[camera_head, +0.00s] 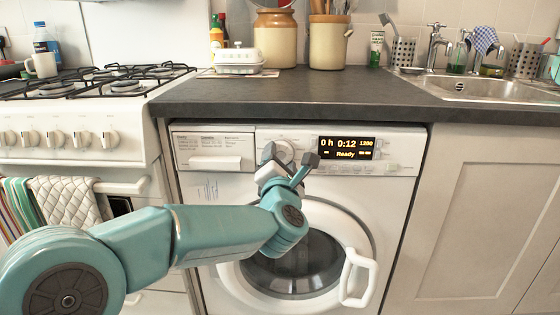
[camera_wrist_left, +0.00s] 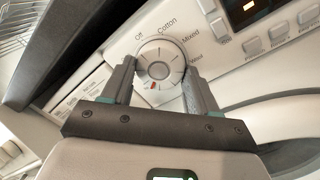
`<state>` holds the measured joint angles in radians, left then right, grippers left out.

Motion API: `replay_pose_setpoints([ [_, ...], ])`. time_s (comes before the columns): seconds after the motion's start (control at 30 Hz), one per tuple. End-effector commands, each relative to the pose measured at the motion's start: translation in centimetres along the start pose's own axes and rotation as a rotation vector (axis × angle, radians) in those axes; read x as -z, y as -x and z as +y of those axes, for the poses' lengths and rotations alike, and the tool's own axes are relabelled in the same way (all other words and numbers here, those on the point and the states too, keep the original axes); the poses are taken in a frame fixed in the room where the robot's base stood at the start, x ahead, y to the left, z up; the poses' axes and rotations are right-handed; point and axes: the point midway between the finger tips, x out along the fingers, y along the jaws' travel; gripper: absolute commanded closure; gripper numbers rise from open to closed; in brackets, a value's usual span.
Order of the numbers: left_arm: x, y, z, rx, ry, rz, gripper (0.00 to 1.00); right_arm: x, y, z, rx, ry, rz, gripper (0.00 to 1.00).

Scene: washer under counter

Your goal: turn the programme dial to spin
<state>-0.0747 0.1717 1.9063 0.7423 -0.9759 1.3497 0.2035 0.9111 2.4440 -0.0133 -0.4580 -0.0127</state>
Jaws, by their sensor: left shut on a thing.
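The round white programme dial (camera_head: 284,149) is on the washer's front panel, left of the display. In the left wrist view the dial (camera_wrist_left: 158,62) shows a red mark at its lower left edge. The labels Off, Cotton and Mixed are around its top and right; another label is partly hidden by a finger. My left gripper (camera_head: 289,158) is at the panel with its fingers shut on the dial, one on each side, as the left wrist view also shows (camera_wrist_left: 159,68). The display (camera_head: 347,148) reads 0:12, 1200 and Ready. My right gripper is not in view.
The washer door (camera_head: 297,262) below is shut, with a white handle (camera_head: 358,278) at its right. The dark counter (camera_head: 300,92) overhangs the panel. The detergent drawer (camera_head: 213,150) is shut. A cooker (camera_head: 75,128) stands at the left.

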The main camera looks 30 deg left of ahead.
Motion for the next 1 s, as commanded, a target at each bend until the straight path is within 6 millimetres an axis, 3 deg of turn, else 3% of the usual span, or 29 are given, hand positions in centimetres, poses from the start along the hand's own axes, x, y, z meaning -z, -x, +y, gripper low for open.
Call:
replay_pose_setpoints([
  [0.1,-0.2,-0.1,0.4,-0.008,0.004,-0.005,0.71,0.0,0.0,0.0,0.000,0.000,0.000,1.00],
  [0.13,-0.2,-0.1,0.4,-0.008,0.004,-0.005,0.38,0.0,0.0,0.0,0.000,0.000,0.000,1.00],
  [0.2,-0.2,-0.1,0.4,-0.008,0.004,-0.005,0.16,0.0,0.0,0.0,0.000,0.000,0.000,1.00],
  [0.5,-0.1,0.1,0.1,-0.003,0.001,-0.002,0.16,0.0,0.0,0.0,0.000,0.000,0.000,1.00],
  [0.63,-0.2,1.2,0.1,0.000,0.001,-0.003,0.16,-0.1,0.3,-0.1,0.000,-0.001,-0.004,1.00],
  [1.0,-0.4,10.5,0.3,0.000,0.002,-0.008,0.16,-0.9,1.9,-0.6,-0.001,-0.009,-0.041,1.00],
])
